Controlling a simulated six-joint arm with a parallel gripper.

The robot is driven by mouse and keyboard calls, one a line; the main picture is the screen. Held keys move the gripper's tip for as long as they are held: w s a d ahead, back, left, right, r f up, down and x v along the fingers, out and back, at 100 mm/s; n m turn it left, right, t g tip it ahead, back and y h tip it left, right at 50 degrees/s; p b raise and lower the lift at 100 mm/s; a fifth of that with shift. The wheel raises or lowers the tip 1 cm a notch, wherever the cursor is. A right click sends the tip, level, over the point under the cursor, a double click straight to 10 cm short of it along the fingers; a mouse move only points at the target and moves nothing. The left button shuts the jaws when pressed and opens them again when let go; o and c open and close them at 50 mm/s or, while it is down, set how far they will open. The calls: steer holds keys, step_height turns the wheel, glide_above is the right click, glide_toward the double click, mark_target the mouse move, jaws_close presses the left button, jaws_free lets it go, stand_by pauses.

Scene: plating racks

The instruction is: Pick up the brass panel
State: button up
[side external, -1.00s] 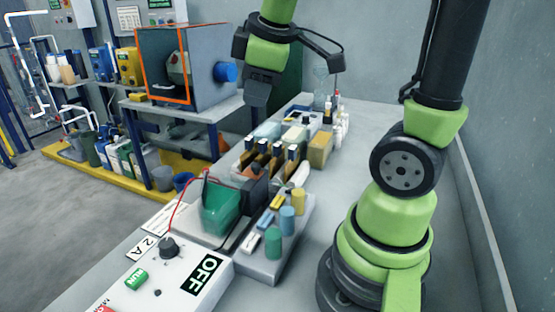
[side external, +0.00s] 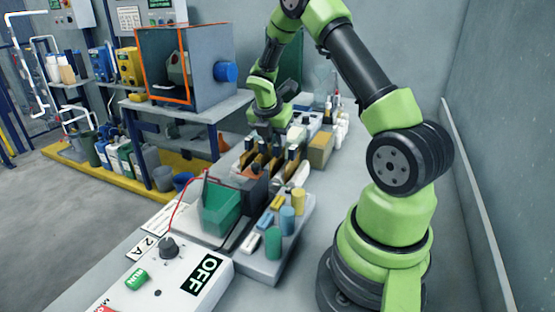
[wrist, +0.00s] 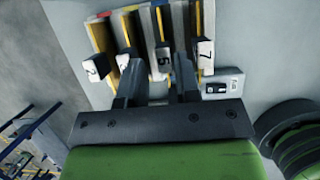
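Several upright panels (side external: 262,166) with brown-gold faces and dark tops stand side by side in a row on the bench in the side view. In the wrist view their tops carry light number tags, and yellow edges (wrist: 198,28) show on some. I cannot tell for sure which one is the brass panel. My gripper (wrist: 155,80) is open, with its two fingers apart on either side of the block tagged 5 (wrist: 162,58). The block tagged 7 (wrist: 205,53) is just right of the right finger. In the side view my gripper (side external: 265,138) is low over the row, its fingertips partly hidden.
A green tank (side external: 220,212) with a red wire stands in front of the row. A control box (side external: 165,275) reads OFF. Bottles and boxes (side external: 320,148) crowd the bench behind.

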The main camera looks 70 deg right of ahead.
mark_target(279, 150)
steer(key=x, duration=0.5)
steer(key=shift+s+a+f, duration=0.15)
steer(key=shift+a+f, duration=0.05)
steer(key=shift+f, duration=0.05)
steer(key=shift+c, duration=0.3)
jaws_close()
steer(key=shift+r, duration=0.1)
step_height(279, 150, up, 10)
steer(key=shift+f, duration=0.1)
